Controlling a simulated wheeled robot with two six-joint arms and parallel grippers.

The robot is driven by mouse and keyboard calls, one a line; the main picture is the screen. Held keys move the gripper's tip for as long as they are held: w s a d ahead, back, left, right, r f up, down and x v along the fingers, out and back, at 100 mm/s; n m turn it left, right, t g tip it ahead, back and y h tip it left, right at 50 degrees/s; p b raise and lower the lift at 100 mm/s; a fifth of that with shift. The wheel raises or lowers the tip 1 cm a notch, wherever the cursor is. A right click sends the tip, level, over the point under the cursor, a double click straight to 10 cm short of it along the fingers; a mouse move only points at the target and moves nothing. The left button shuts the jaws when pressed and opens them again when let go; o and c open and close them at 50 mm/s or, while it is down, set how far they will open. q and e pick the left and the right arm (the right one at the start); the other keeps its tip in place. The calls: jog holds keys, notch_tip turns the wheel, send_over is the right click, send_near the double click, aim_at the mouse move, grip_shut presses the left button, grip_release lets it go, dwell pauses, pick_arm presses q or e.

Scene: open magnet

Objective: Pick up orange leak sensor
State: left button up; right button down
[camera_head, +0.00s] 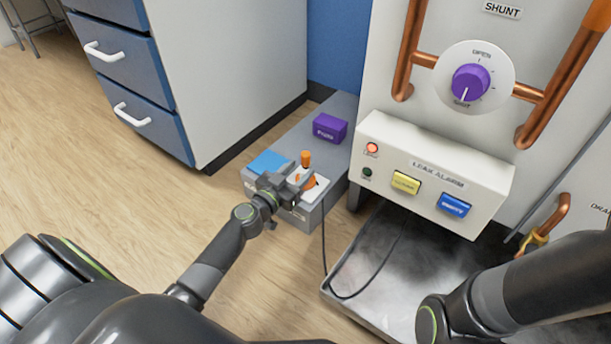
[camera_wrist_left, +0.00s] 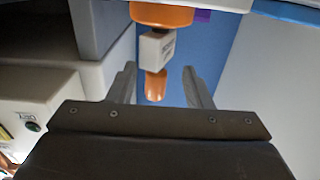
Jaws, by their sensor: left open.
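The orange leak sensor (camera_head: 306,158) stands at the front end of a low grey bench, with its orange top above my gripper. In the left wrist view, the sensor (camera_wrist_left: 157,47) has an orange cap, a pale labelled block and an orange tip. My left gripper (camera_head: 296,181) is at the sensor and partly hides it in the head view. In the wrist view, the open left gripper (camera_wrist_left: 160,88) has a finger on each side of the orange tip; I see gaps on both sides. My right arm shows at the lower right, but its gripper is out of view.
The grey bench (camera_head: 258,147) also bears a purple block (camera_head: 329,127) and a blue patch (camera_head: 268,163). A leak alarm panel (camera_head: 433,174) is to the right, above a misty metal tray (camera_head: 400,265). A black cable (camera_head: 373,282) hangs into the tray. Blue-fronted drawers (camera_head: 127,80) stand behind left.

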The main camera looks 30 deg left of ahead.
aim_at(303, 168)
pick_arm(q)
jog(key=w, duration=0.3)
jog(key=shift+w+d, duration=0.2)
jog(key=shift+d, duration=0.2)
grip_shut()
